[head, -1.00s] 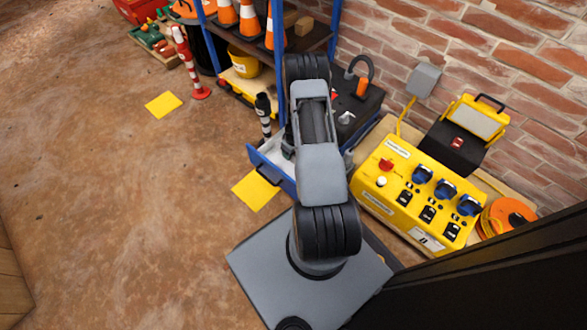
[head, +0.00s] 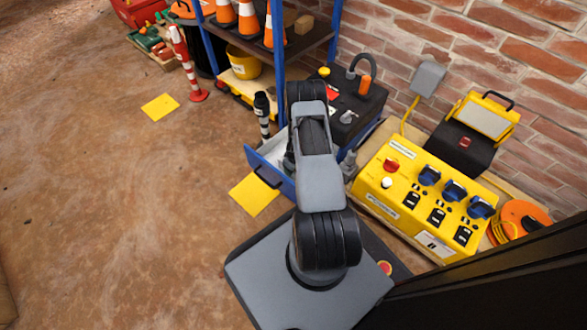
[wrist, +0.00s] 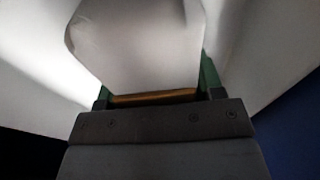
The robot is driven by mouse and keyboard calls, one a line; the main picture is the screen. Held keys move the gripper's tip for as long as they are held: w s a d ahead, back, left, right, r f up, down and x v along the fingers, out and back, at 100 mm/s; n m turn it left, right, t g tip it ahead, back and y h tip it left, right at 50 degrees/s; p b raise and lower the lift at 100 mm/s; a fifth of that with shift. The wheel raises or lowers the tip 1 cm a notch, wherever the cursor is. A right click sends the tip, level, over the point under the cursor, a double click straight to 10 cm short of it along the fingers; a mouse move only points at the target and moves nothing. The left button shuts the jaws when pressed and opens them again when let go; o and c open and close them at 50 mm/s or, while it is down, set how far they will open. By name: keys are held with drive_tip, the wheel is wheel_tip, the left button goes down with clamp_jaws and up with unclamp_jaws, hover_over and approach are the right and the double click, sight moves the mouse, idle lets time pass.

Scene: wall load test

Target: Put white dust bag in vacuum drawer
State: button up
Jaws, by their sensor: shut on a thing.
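The white dust bag (wrist: 138,45) fills the top middle of the wrist view, between the green fingers of my gripper (wrist: 155,82). My gripper is shut on it. Pale inner walls (wrist: 35,65) surround the bag, with a blue panel (wrist: 295,135) at the lower right. In the head view a pulled-out drawer (head: 262,172) has a blue front, a dark handle and a pale inside. My arm reaches down over this drawer and hides my gripper and the bag there. Whether the bag touches the drawer floor cannot be told.
A black cabinet (head: 362,108) with a hose and small items on top stands behind my arm. A yellow control box (head: 405,200) is to the right. A black-and-white post (head: 262,112) stands beside the drawer. Open floor (head: 110,210) lies left.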

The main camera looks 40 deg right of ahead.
drive_tip(key=shift+f, duration=0.1)
drive_tip(key=o, duration=1)
drive_tip(key=r+p, duration=0.1)
drive_tip(key=r, duration=0.3)
drive_tip(key=r+p, duration=0.2)
drive_tip(key=r, duration=0.1)
drive_tip(key=s+r+p, duration=0.1)
drive_tip(key=r+p, duration=0.1)
drive_tip(key=r, duration=0.2)
drive_tip(key=shift+s+d+r, duration=0.1)
drive_tip(key=shift+d+r, duration=0.05)
drive_tip(key=shift+r, duration=0.2)
drive_tip(key=w+a+r, duration=0.1)
drive_tip(key=a+r, duration=0.5)
drive_tip(key=r, duration=0.7)
drive_tip(key=w+a+r, duration=0.1)
drive_tip(key=a+r, duration=0.6)
drive_tip(key=r, duration=0.6)
drive_tip(key=s+a+r, duration=0.3)
drive_tip(key=s+r, duration=0.1)
drive_tip(key=s+a+r+m, duration=0.1)
drive_tip(key=s+a+r, duration=0.2)
drive_tip(key=s+r, duration=0.1)
drive_tip(key=s+a+r+m+t, duration=0.1)
drive_tip(key=s+a+r, duration=0.2)
drive_tip(key=s+r, duration=0.2)
drive_tip(key=shift+s+a, duration=0.1)
drive_tip(key=shift+s, duration=0.55)
